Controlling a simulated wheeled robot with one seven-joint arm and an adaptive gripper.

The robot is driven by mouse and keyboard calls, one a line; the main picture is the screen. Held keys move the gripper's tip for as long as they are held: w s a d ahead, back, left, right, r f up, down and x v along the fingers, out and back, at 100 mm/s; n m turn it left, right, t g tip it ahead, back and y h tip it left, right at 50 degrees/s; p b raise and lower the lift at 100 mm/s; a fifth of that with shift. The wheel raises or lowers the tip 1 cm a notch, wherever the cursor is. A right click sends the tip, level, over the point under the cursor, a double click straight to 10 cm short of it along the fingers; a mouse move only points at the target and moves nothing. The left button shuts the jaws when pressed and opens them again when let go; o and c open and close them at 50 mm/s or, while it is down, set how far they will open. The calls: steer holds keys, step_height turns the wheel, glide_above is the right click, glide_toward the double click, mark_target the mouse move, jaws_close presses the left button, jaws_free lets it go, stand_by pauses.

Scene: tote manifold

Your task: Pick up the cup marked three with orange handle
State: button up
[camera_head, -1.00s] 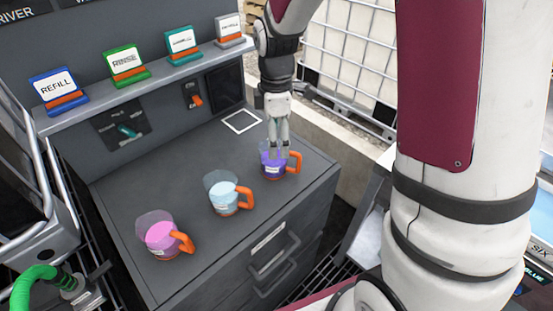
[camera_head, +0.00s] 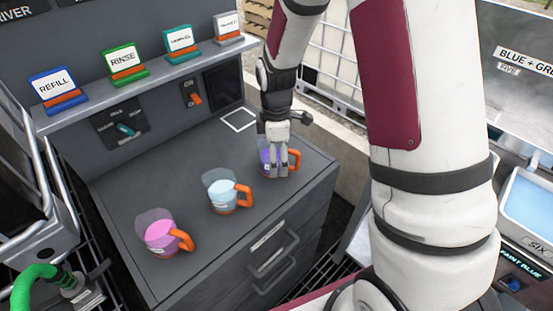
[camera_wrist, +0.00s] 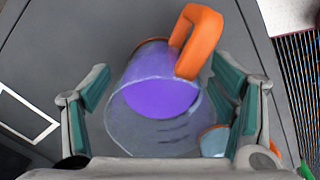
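A clear cup with purple liquid and an orange handle stands on the dark counter (camera_head: 150,190), at the right end of a row of cups (camera_head: 264,160). Its marking is not readable. My gripper (camera_head: 278,172) is at this cup, its fingers pointing down and partly hiding it. In the wrist view the purple cup (camera_wrist: 158,98) lies between the two spread fingers of my gripper (camera_wrist: 163,115), with gaps on both sides. The handle (camera_wrist: 198,40) points up and right there, near the right finger. Two similar orange-handled cups hold pale blue (camera_head: 222,195) and pink (camera_head: 160,236) liquid.
A ledge behind the counter carries REFILL (camera_head: 54,88), RINSE (camera_head: 123,62) and other signs. A white square outline (camera_head: 239,119) marks the counter behind the purple cup. A metal rack (camera_head: 40,210) and green hose (camera_head: 32,285) are at left. The counter's right edge is close to the cup.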

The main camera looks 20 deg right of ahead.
steer(key=c, duration=1.2)
steer(key=shift+r, duration=0.1)
